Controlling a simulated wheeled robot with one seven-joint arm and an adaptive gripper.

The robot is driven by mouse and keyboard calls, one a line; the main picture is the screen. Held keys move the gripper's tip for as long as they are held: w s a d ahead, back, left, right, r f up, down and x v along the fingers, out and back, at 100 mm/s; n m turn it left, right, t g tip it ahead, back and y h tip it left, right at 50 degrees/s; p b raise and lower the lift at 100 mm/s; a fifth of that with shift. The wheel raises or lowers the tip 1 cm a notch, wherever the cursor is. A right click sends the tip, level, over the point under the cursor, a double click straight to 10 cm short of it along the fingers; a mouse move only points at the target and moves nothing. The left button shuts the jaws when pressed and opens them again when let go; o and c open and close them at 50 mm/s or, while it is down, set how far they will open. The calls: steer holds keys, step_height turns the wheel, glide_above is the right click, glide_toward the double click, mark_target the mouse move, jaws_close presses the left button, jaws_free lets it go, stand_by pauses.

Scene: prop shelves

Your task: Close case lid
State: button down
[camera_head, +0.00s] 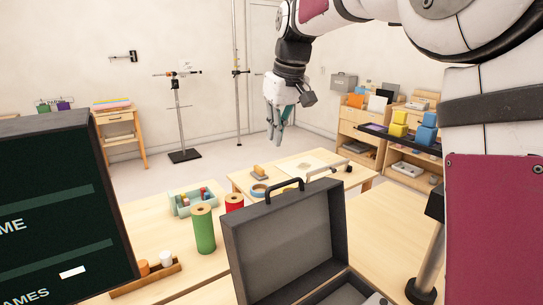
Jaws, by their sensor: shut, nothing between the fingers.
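A dark grey case stands open at the front middle of the picture. Its lid (285,243) is raised upright, with a black handle (284,190) on its top edge. Only a part of the case's base (345,290) shows at the bottom edge of the picture. My gripper (275,138) hangs in the air above and behind the lid, pointing down. Its fingers are shut and hold nothing. It is apart from the lid.
A dark board (60,215) stands at the left. A metal stand (437,250) rises at the right. The space above the case is clear.

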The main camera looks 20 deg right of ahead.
step_height(320, 180, down, 9)
steer(key=s+p, duration=0.1)
steer(key=shift+s+d+p, duration=0.2)
steer(key=shift+p, duration=0.2)
steer(key=shift+s, duration=0.1)
stand_by(0.4)
